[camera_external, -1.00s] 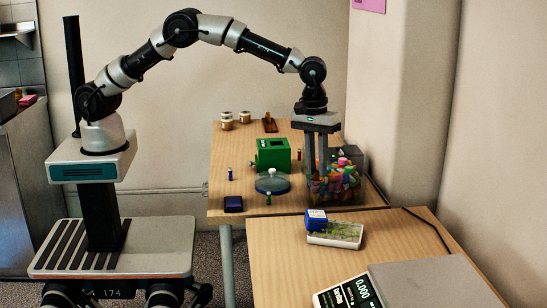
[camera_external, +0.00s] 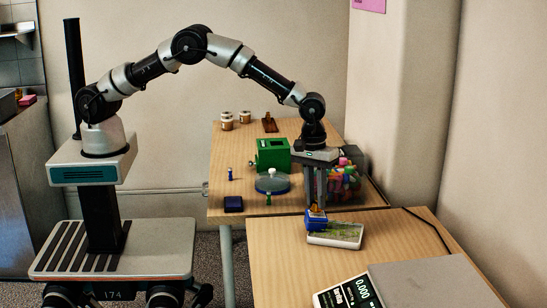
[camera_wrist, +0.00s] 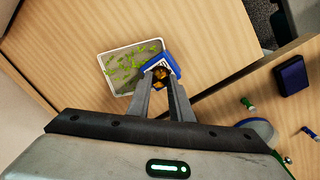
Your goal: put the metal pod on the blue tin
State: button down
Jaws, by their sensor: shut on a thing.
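The blue tin (camera_external: 317,224) stands at the left end of a white-rimmed tray on the near table; in the wrist view its blue wall (camera_wrist: 175,66) shows past my fingertips. My gripper (camera_external: 316,204) points down right over the tin. It is shut on a small gold-brown and dark thing, seemingly the metal pod (camera_wrist: 160,75), between the fingertips. The pod is at the tin's top; whether it touches the tin or is just above it, I cannot tell. The fingers hide part of both.
The white-rimmed tray (camera_external: 335,241) holds green bits. A clear tub of colourful pieces (camera_external: 346,184) stands behind my gripper on the far table, with a green box (camera_external: 273,153) and a round blue-rimmed dish (camera_external: 272,186). A scale display (camera_external: 352,292) and grey slab (camera_external: 428,284) lie in front.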

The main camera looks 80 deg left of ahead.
jog(key=shift+f, duration=0.35)
jog(key=c, duration=1.6)
grip_release()
